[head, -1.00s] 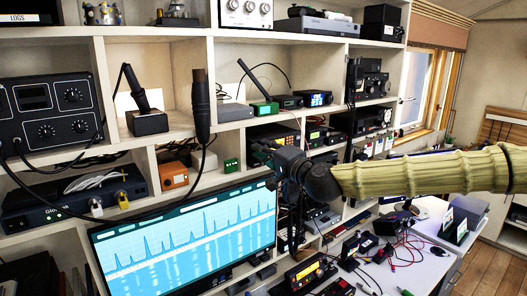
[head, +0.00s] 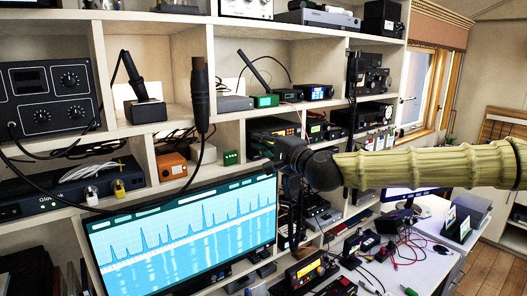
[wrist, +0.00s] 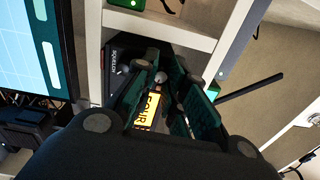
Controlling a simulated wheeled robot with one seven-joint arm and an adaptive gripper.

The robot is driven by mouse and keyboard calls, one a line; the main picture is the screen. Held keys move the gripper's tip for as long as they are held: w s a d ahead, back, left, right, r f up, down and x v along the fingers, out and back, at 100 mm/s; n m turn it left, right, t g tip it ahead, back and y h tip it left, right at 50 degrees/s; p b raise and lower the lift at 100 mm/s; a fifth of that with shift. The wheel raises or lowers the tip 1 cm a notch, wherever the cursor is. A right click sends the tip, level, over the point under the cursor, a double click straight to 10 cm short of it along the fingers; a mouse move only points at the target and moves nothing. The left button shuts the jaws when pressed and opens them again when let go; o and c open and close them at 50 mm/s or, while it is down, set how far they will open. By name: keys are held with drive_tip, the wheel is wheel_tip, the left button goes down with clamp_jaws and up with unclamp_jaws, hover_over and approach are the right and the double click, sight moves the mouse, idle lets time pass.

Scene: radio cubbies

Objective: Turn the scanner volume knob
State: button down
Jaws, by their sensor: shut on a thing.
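In the head view, the back of my gripper (head: 290,155) is in front of a middle cubby. It hides the fingertips and the knob there. A black box (head: 272,127) shows above it.
A large monitor (head: 185,238) stands at the lower left, close to my gripper. White shelf boards and dividers surround the cubby. A green box (head: 230,157) and an orange box (head: 171,166) sit to the left. Radios and cables (head: 385,250) crowd the desk below.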

drive_tip(key=shift+f+m+b, duration=0.15)
drive_tip(key=shift+m+b, duration=2.5)
drive_tip(key=shift+m, duration=0.35)
drive_tip(key=c, duration=1.7)
unclamp_jaws()
drive_tip(key=shift+r, duration=0.2)
